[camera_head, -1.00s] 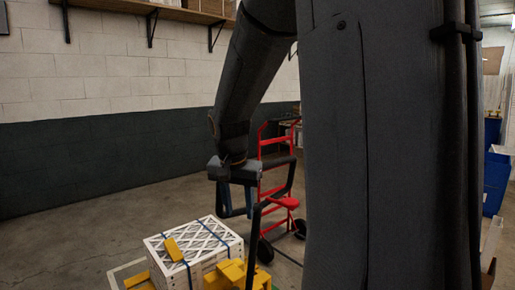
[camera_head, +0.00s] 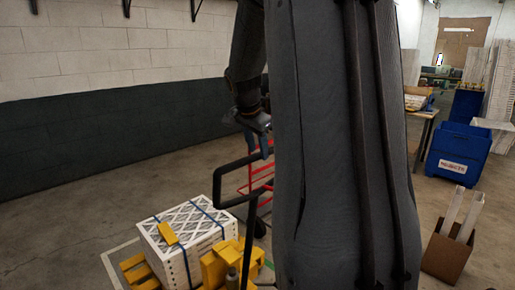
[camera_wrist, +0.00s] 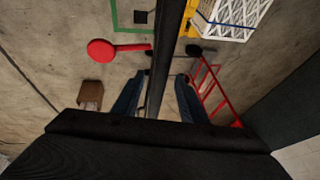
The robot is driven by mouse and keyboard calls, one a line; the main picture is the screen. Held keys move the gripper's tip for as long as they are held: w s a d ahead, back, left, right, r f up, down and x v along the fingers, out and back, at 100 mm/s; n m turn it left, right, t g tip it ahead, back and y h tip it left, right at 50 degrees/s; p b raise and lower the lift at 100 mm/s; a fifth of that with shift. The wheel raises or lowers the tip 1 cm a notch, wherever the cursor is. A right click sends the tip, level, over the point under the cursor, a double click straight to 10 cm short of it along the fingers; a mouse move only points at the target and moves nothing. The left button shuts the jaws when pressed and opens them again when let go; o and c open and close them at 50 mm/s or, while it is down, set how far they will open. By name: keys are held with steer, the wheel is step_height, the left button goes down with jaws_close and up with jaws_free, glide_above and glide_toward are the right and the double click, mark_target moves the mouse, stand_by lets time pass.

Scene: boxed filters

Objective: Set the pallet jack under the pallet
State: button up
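The yellow pallet jack (camera_head: 216,268) stands at the lower middle of the head view. Its black looped handle (camera_head: 228,203) rises beside the filter stack. The yellow pallet (camera_head: 134,270) lies under the strapped white filters (camera_head: 188,230). I cannot tell how far the jack's forks reach under it. My gripper (camera_head: 263,146) is by the upper end of the handle, partly hidden by my arm. In the wrist view my gripper (camera_wrist: 160,76) is open, with its blue fingers apart. A black bar of the handle (camera_wrist: 165,45) runs between them, with gaps on both sides.
A red hand truck (camera_head: 258,172) stands behind the handle. A cardboard box with white tubes (camera_head: 446,258) and a blue bin (camera_head: 452,153) are at right. A red round object (camera_wrist: 102,50) shows in the wrist view.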

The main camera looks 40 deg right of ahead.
steer(key=shift+w+d+f, duration=0.1)
steer(key=shift+d+f, duration=0.1)
steer(key=shift+f, duration=0.35)
jaws_close()
steer(key=shift+w, duration=0.1)
